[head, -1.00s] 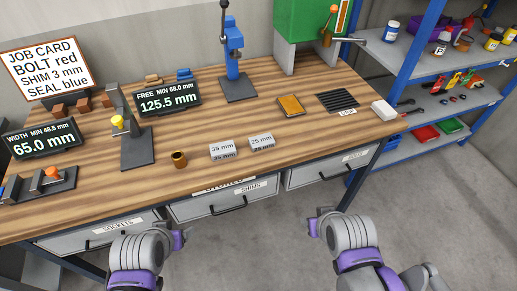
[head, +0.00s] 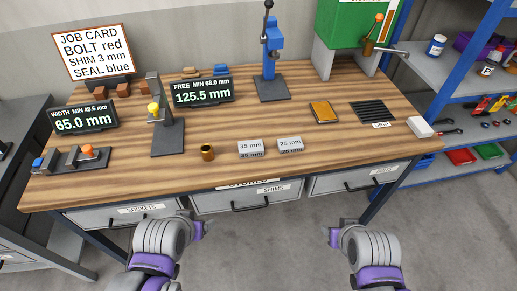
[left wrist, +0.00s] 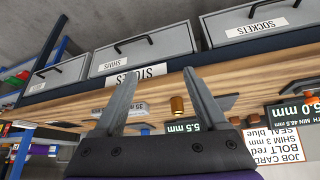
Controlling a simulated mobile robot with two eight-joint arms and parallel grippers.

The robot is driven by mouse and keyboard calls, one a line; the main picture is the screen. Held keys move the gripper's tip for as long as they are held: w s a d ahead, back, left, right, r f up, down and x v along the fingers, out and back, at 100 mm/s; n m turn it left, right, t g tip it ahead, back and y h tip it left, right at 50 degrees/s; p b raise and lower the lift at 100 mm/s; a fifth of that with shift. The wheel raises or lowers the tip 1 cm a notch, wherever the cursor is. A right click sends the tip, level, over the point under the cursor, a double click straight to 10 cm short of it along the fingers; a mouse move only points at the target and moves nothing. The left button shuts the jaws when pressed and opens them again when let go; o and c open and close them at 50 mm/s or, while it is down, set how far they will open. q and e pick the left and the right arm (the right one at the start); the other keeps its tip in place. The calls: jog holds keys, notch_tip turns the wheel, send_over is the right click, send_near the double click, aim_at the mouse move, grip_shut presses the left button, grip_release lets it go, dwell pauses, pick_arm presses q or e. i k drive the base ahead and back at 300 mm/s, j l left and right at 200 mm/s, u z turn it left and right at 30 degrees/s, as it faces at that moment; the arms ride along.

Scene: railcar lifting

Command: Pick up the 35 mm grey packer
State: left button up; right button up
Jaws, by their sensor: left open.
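The grey packer marked 35 mm (head: 250,149) lies flat near the front edge of the wooden bench (head: 120,183). A similar grey packer marked 25 mm (head: 290,145) lies just right of it, with a small gap. My left gripper (head: 202,228) is below and left of the packers, in front of the bench, and empty. In the left wrist view its two fingers (left wrist: 160,74) are spread apart, and the 35 mm packer (left wrist: 139,107) shows upside down, partly hidden behind a finger. My right gripper (head: 334,236) is right of the left one, clear of the bench; its jaws are not readable.
A brass cylinder (head: 207,152) stands left of the packers. A gauge with a yellow knob (head: 167,135) and a blue press (head: 271,60) stand farther back. Closed drawers (head: 247,197) sit below the bench edge.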

aim_at(254, 148)
jog(key=i+l, duration=0.5)
jog(key=l, duration=0.2)
jog(key=i+l+u, duration=0.15)
jog(key=u, duration=1.45)
